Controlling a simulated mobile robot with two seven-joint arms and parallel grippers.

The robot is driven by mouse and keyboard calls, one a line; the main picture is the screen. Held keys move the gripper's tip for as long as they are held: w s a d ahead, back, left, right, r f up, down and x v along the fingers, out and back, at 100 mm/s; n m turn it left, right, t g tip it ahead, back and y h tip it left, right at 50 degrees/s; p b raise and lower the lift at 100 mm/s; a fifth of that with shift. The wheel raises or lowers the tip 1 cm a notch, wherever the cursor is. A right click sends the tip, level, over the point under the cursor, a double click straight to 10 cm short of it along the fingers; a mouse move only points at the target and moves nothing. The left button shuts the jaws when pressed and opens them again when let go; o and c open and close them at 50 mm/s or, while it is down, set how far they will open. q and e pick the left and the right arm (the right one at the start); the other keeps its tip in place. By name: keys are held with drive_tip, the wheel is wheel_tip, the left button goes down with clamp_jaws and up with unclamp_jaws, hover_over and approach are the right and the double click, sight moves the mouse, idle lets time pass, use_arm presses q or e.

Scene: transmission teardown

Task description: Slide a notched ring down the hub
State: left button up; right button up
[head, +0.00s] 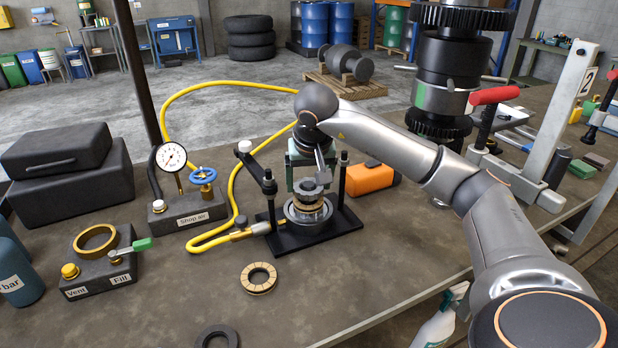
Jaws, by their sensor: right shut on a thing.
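The hub (308,187) stands upright in a black fixture (318,236) with two posts. Tan and grey rings (309,205) are stacked around it above a round metal base. My right gripper (319,177) points down over the hub, shut on a ring at the top of this stack. The wrist and fingers partly hide that ring, so I cannot tell exactly how it sits on the hub. A loose tan notched ring (259,278) lies flat on the bench in front of the fixture. A dark ring (216,338) lies at the bottom edge. My left gripper is not in view.
A yellow hose (233,170) loops behind and left of the fixture. The gauge block (186,212) and vent-and-fill block (104,270) stand to the left. An orange box (370,179) is behind right, and a tall black gear assembly (447,75) stands further right. The front bench is mostly clear.

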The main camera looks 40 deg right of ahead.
drive_tip(key=shift+f, duration=0.45)
drive_tip(key=o, duration=1.5)
drive_tip(key=p+v, duration=0.1)
drive_tip(key=v, duration=0.5)
drive_tip(key=w+d+p+v, duration=0.1)
drive_tip(key=p+v, duration=0.1)
drive_tip(key=v, duration=0.4)
drive_tip(key=w+r+p+v, duration=0.1)
drive_tip(key=p+v, duration=0.1)
drive_tip(key=v, duration=0.5)
drive_tip(key=shift+w+d, duration=0.1)
drive_tip(key=shift+d, duration=0.1)
